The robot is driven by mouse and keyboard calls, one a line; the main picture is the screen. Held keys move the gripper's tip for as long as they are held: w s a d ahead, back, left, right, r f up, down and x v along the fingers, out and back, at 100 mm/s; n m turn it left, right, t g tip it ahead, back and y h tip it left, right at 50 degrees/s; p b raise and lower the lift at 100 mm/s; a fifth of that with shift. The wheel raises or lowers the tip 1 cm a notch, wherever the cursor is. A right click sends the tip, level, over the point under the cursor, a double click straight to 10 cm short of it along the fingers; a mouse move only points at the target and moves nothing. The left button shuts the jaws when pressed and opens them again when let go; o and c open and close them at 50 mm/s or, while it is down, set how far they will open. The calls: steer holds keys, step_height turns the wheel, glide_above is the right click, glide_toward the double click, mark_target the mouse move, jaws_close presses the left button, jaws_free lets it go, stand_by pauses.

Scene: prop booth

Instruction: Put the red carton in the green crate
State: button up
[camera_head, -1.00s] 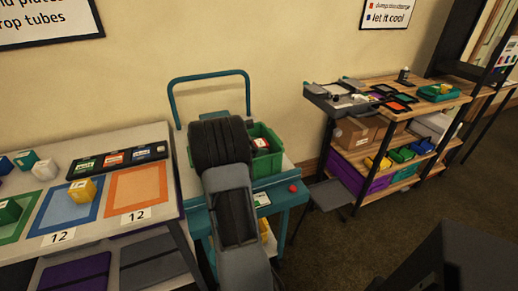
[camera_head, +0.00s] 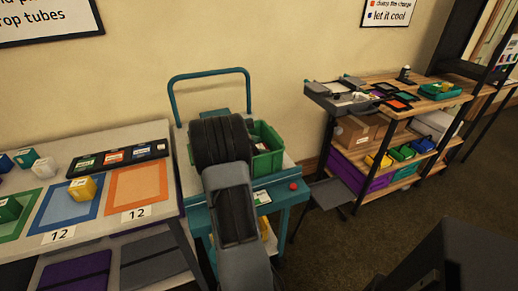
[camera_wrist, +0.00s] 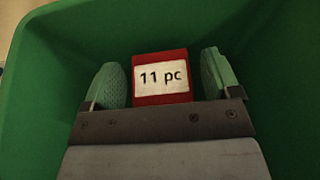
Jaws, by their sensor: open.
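The green crate (camera_head: 268,166) stands on the teal cart, partly hidden behind my arm. In the wrist view the crate's walls (camera_wrist: 35,95) surround my gripper (camera_wrist: 162,78). The red carton (camera_wrist: 160,60), with a white "11 pc" label, is inside the crate between my fingertips. The fingers are open, with a gap on each side of the carton. I cannot tell whether its underside rests on the crate floor. In the head view my arm hides the gripper.
The teal cart (camera_head: 291,198) has a raised handle behind the crate and a red button at its front right. A table (camera_head: 100,215) with coloured mats and small boxes stands at left. A loaded shelf unit (camera_head: 400,170) stands at right.

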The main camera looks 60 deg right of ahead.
steer(key=r+p+v, duration=0.1)
steer(key=v, duration=1.1)
